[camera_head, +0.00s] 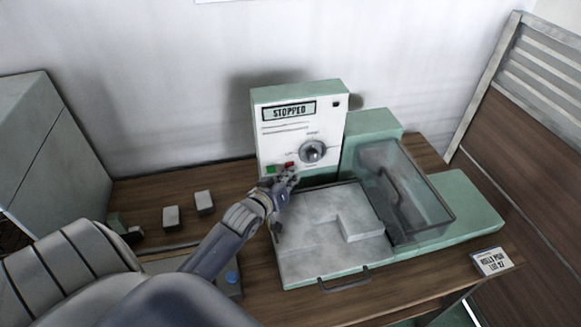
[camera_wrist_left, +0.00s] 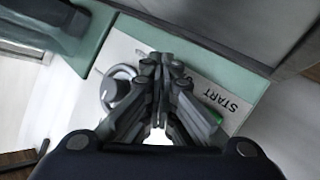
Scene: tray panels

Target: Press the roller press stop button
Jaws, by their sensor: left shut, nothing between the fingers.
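The roller press is a pale green machine with a white upright control panel (camera_head: 283,139). Its display (camera_head: 289,111) reads "STOPPED". A red button (camera_head: 289,165) sits low on the panel, to the right of a green button (camera_head: 270,169); its label is too small to read. My left gripper (camera_head: 287,181) is shut and empty, with its fingertips just below the red button; I cannot tell whether they touch it. My right gripper is not in view.
A round dial (camera_head: 313,152) is on the panel above and right of the buttons. A tray with a grey slab (camera_head: 318,221) lies in front, and a clear cover (camera_head: 425,190) stands to its right. Small blocks (camera_head: 204,202) lie on the wooden table at left.

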